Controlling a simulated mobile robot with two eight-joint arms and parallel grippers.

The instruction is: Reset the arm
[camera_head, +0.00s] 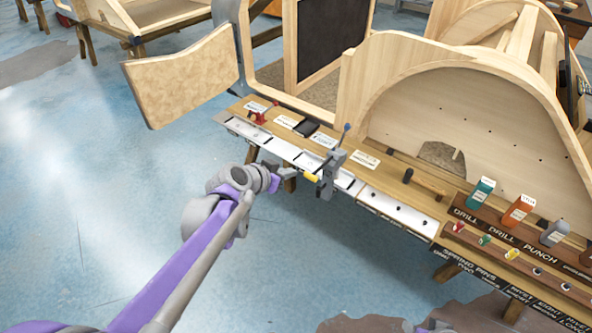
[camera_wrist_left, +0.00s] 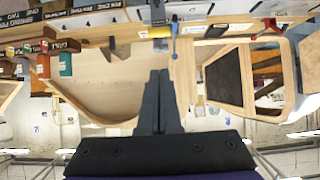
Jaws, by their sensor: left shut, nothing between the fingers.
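My left arm comes in from the lower left in the head view. Its gripper (camera_head: 287,174) is over the blue floor, just left of the workbench's front edge. In the left wrist view the two dark fingers (camera_wrist_left: 160,80) are together, with nothing between them. The picture there is upside down, with the bench along the top. My right gripper cannot be made out in either view.
A curved wooden frame (camera_head: 460,85) rises behind. Open floor (camera_head: 90,190) is at left.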

